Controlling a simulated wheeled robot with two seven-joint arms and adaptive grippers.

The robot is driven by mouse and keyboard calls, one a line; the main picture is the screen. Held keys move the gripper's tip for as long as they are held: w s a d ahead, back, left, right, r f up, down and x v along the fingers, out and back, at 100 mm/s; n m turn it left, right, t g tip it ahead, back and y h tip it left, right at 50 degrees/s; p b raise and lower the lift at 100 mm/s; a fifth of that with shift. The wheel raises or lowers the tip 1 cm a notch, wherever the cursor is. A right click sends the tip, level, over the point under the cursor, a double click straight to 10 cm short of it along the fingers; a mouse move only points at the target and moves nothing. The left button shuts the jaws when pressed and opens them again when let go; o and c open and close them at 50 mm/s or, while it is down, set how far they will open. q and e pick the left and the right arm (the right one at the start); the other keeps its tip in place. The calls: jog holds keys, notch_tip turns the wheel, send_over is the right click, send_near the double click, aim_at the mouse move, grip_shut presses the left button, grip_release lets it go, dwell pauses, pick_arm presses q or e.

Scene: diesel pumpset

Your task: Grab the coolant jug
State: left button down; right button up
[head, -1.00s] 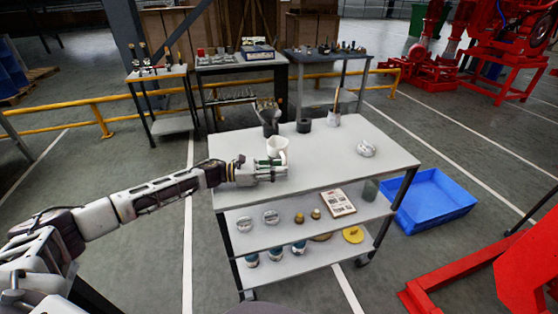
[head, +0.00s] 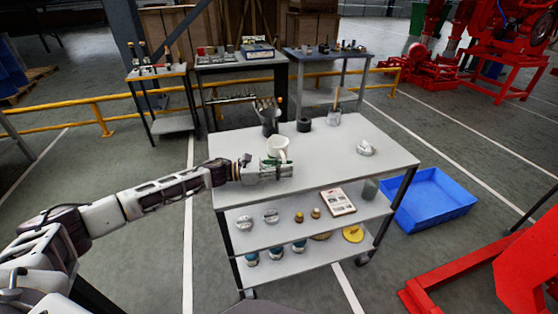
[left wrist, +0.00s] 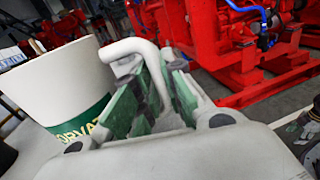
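The coolant jug (head: 277,147) is a white, open-topped jug standing on the top shelf of the grey cart. In the left wrist view the jug (left wrist: 60,85) shows large at the left, with a green label and a white handle (left wrist: 130,48). My left gripper (head: 284,170) is at the near side of the jug, low over the cart top. In the left wrist view its green-padded fingers (left wrist: 152,72) are on either side of the handle and look closed in on it. The fingers hide the lower part of the handle. My right gripper is not in view.
On the cart top (head: 330,165) stand a dark tool holder (head: 269,122), a black cylinder (head: 304,125), a brush container (head: 333,118) and a silver part (head: 366,148). Lower shelves hold small parts. A blue tray (head: 435,200) lies on the floor at the right.

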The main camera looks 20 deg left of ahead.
pick_arm(q)
jog(key=shift+r, duration=0.25)
dwell(0.6)
jog(key=shift+r, duration=4.7)
jog(key=shift+r, duration=0.1)
